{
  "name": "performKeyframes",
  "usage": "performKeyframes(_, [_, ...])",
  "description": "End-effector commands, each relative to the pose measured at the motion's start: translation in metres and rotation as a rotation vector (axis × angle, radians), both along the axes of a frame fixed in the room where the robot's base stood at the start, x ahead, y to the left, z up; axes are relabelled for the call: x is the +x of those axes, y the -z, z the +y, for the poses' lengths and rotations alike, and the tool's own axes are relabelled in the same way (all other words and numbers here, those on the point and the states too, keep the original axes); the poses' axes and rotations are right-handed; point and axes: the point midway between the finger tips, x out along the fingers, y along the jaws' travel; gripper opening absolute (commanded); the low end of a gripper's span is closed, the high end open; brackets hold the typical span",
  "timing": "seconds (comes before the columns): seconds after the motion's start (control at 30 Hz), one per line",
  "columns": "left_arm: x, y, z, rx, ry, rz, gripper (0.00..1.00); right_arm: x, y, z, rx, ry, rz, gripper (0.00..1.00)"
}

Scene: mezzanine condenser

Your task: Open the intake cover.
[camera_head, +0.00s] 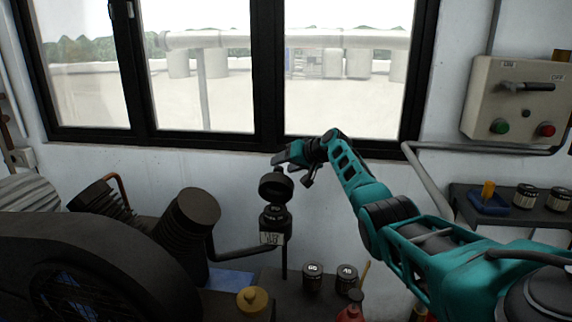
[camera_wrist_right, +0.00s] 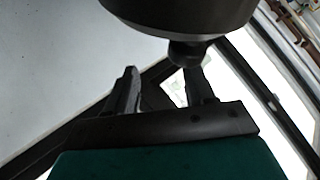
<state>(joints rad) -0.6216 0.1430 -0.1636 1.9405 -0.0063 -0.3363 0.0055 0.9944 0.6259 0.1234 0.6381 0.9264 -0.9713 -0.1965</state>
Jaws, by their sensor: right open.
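The intake cover (camera_head: 276,186) is a dark round cap on top of a black upright fitting (camera_head: 275,218) with a white label, left of centre in the head view. In the right wrist view, a large dark round part, apparently this cover (camera_wrist_right: 175,14), fills the top, with a small dark knob (camera_wrist_right: 187,54) below it. My right gripper (camera_head: 294,169) is open and empty, just above and right of the cover. In the wrist view its fingers (camera_wrist_right: 162,78) are spread, the right one close to the knob; I cannot tell whether they touch. My left gripper is not in view.
Dark ribbed cylinders (camera_head: 190,222) and a large dark housing (camera_head: 85,265) stand at the left. Two dark jars (camera_head: 313,278) (camera_head: 347,278), a yellow knob (camera_head: 253,300) and a red item (camera_head: 350,312) are below. A control box (camera_head: 517,100) hangs at the right. A window is behind.

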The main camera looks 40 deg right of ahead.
Motion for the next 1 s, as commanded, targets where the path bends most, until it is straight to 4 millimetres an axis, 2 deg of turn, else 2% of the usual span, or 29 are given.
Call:
performKeyframes(0.37, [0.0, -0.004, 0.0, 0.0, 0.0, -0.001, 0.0, -0.01, -0.009, -0.003, -0.002, 0.003, -0.006, 0.54])
performKeyframes(0.67, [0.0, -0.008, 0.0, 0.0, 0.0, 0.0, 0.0, -0.042, -0.027, -0.006, -0.005, 0.002, -0.003, 0.54])
performKeyframes(1.0, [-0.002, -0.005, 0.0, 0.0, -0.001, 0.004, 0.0, -0.087, -0.054, -0.011, -0.004, 0.001, -0.001, 0.54])
